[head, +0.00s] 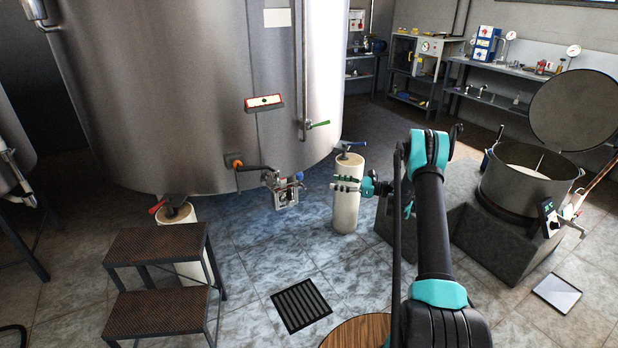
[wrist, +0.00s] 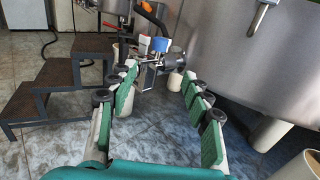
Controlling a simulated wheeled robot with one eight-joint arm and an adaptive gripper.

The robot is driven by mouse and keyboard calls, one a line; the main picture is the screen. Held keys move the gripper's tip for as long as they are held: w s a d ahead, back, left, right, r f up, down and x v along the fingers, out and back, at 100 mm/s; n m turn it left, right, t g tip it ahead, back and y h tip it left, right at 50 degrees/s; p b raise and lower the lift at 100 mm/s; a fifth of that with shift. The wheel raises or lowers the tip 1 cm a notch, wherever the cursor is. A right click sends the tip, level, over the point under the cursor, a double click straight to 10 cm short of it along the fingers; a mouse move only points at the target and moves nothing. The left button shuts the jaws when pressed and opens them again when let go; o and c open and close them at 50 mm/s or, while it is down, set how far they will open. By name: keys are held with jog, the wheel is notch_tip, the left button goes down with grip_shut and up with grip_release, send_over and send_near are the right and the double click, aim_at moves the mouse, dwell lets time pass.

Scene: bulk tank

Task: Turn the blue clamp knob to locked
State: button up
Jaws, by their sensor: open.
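The blue clamp knob (head: 299,176) sits on the metal outlet fitting (head: 285,193) low on the front of the big steel tank (head: 190,90). In the wrist view the blue knob (wrist: 159,44) shows beyond the fingertips, near the top middle, with the metal fitting (wrist: 152,64) below it. My gripper (head: 338,183) is to the right of the fitting in the head view, apart from it. In the wrist view my gripper (wrist: 160,75) has its green-padded fingers spread wide with nothing between them. I cannot read the knob's lock setting.
A brown two-step stool (head: 160,270) stands left of the fitting. Pale tank legs (head: 347,200) stand nearby, one close behind my gripper. A lidded steel pot (head: 524,185) is at the right. Floor around the drain grate (head: 301,305) is clear.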

aim_at(300, 176)
jog(key=w+a, duration=0.1)
jog(key=a, duration=0.4)
jog(key=w+a, duration=0.1)
jog(key=a, duration=0.5)
jog(key=w+a, duration=0.1)
jog(key=a, duration=0.5)
jog(key=shift+w, duration=0.15)
grip_shut()
